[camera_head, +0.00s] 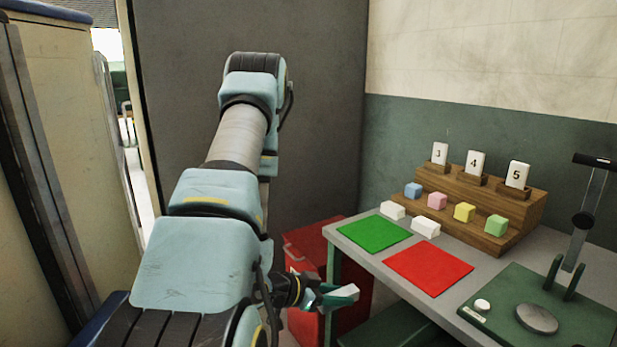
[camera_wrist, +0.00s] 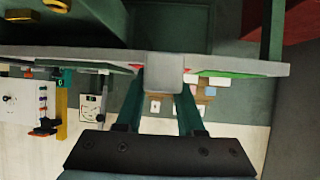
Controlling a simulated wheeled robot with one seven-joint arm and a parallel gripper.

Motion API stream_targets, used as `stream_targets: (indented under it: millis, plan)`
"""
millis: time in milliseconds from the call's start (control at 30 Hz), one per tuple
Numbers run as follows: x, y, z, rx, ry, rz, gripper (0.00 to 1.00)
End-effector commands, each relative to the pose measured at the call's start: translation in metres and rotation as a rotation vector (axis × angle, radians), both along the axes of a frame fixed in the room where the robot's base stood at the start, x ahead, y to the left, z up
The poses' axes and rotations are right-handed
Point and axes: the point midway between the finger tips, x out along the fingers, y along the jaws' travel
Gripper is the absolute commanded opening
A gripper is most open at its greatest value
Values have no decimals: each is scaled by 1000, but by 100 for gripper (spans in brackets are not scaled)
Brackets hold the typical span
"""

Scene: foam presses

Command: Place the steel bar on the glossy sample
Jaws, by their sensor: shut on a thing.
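My gripper (camera_head: 325,297) is shut on the pale grey steel bar (camera_head: 341,296), beside and apart from the table's near left edge. In the wrist view the bar (camera_wrist: 165,72) is between the two dark green fingers. Foam samples sit on a lower step of a wooden rack: a blue block (camera_head: 413,190), a pink block (camera_head: 437,200), a yellow block (camera_head: 464,212) and a green block (camera_head: 496,225). I cannot tell which is glossy. Two white blocks, one (camera_head: 392,210) behind the green mat and one (camera_head: 425,227) behind the red mat, lie on the table.
The grey table (camera_head: 455,305) holds a green mat (camera_head: 374,233), a red mat (camera_head: 428,268) and the wooden rack (camera_head: 525,217) with three number cards. A green-based press (camera_head: 590,320) with a round metal plate stands at right. A red cabinet (camera_head: 300,250) stands left of the table.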

Motion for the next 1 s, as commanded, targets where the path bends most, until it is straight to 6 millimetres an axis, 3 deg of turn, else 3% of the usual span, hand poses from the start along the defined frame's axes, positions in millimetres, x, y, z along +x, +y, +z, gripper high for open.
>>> stream_targets:
  millis: [33,200,500,733,1000]
  plan:
    - [14,18,-3,-3,2,113,0]
    - [63,70,-13,-3,-3,462,0]
    - [123,137,-25,-4,-5,899,0]
    - [150,167,-31,-5,-4,1097,0]
    - [147,166,-35,4,2,1098,0]
